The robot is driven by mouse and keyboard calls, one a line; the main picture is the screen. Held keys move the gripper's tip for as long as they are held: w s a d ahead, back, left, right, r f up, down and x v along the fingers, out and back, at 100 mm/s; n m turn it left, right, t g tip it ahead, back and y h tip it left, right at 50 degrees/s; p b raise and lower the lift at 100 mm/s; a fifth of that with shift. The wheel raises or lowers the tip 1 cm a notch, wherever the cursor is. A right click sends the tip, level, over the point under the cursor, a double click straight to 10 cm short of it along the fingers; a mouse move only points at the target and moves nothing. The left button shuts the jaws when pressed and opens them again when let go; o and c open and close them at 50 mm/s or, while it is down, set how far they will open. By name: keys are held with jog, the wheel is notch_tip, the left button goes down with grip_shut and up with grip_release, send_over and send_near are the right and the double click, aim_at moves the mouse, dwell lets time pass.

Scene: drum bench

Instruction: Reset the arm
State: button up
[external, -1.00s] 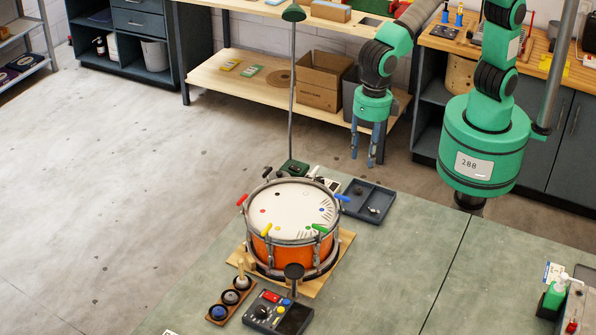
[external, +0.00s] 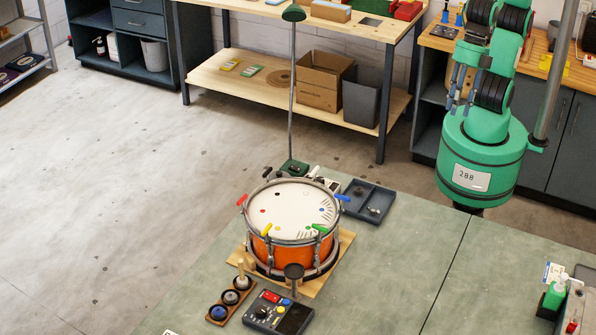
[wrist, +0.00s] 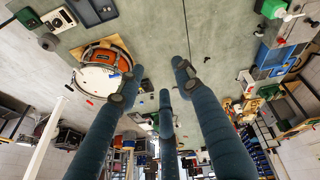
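My arm is folded back near its green base column at the upper right of the external view. My gripper (external: 457,90) hangs with its blue-grey fingers pointing down, just left of the column and well away from the drum. In the wrist view, the gripper's three long fingers (wrist: 160,95) are spread apart with nothing between them. The orange drum (external: 285,255) with a white head stands on a wooden board on the bench. The drum also shows in the wrist view (wrist: 97,77), beyond the fingers at the left.
Grey-green bench (external: 400,270) has clear room right of the drum. A grey tray (external: 368,202), a lamp pole (external: 292,100), a control box (external: 278,312) and a wooden holder (external: 231,300) surround the drum. A green bottle (external: 555,292) stands at the far right.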

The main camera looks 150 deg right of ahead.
jog(key=s+a+f+m+t+b, duration=0.1)
jog(key=s+a+m, duration=0.4)
jog(key=s, duration=0.7)
notch_tip(320, 180, down, 2)
jog(key=shift+a+f+t+b, duration=0.2)
jog(key=shift+t+b, duration=0.1)
jog(key=shift+b, duration=0.35)
